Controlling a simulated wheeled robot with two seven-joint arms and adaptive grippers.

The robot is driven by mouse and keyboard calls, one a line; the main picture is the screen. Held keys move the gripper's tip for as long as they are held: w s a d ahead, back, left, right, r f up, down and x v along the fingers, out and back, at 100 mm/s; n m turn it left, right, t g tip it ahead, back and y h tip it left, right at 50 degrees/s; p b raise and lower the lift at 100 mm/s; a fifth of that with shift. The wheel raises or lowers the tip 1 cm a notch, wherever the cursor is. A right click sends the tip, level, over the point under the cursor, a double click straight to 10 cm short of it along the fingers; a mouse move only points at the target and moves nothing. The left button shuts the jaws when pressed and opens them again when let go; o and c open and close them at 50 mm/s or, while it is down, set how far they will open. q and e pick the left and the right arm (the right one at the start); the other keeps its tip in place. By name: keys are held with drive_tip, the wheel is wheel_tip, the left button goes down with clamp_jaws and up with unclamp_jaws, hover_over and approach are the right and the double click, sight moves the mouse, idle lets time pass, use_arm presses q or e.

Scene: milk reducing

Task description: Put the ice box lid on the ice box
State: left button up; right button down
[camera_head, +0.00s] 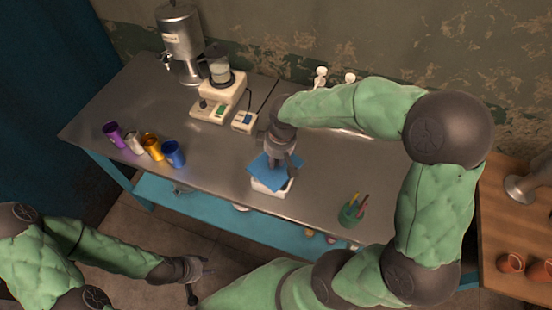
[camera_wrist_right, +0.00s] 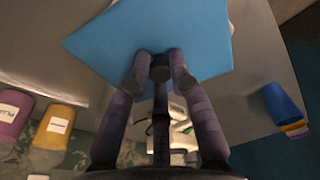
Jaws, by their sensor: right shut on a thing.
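The blue ice box lid (camera_head: 266,170) is a flat square sheet, seen over the white ice box (camera_head: 273,185) near the table's front edge. It sits turned relative to the box, and I cannot tell whether it touches the rim. My right gripper (camera_head: 290,165) is above the lid. In the right wrist view, the right gripper (camera_wrist_right: 160,72) is shut on the dark knob of the lid (camera_wrist_right: 165,32), which hides most of the box. My left gripper (camera_head: 198,283) is low at the left, off the table in front; its fingers look spread and empty.
Purple, silver, gold and blue cups (camera_head: 152,147) stand on the metal table (camera_head: 215,150) at the left. A white scale or blender base (camera_head: 218,100), a steel dispenser (camera_head: 181,40) and a green pen cup (camera_head: 351,212) stand around. A wooden table (camera_head: 510,240) is at the right.

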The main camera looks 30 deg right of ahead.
sight(280, 168)
drive_tip(key=shift+f, duration=0.45)
drive_tip(key=c, duration=1.1)
unclamp_jaws()
drive_tip(key=shift+r, duration=0.15)
drive_tip(key=shift+r, duration=0.25)
drive_tip(key=r+p, duration=0.1)
drive_tip(key=r, duration=0.3)
drive_tip(key=s+r+p, duration=0.1)
drive_tip(key=r, duration=0.3)
drive_tip(key=r+p, duration=0.1)
drive_tip(key=r, duration=0.3)
drive_tip(key=shift+s+d+r, duration=0.1)
drive_tip(key=shift+s+d, duration=0.1)
drive_tip(key=shift+d, duration=0.1)
